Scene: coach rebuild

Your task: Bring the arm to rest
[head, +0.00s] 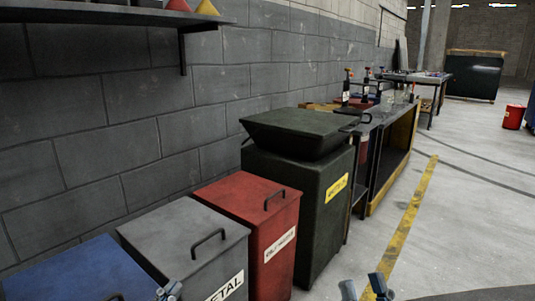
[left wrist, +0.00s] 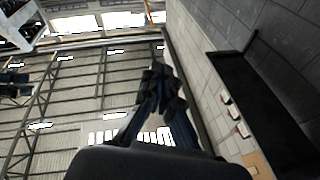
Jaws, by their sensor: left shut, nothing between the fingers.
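My left gripper (head: 168,290) shows at the bottom edge of the head view, in front of the grey metal bin. In the left wrist view the left gripper (left wrist: 160,85) is shut and empty, with its dark fingers together and the ceiling behind them. My right gripper (head: 364,287) shows at the bottom edge of the head view, over the floor. Its two fingertips stand apart with nothing seen between them. Most of both arms is out of the picture.
A blue bin (head: 75,272), a grey bin (head: 185,240), a red bin (head: 245,212) and a dark green bin (head: 310,210) line the block wall. A workbench (head: 385,150) stands beyond. A shelf (head: 110,14) hangs above. Open floor (head: 460,220) lies to the right.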

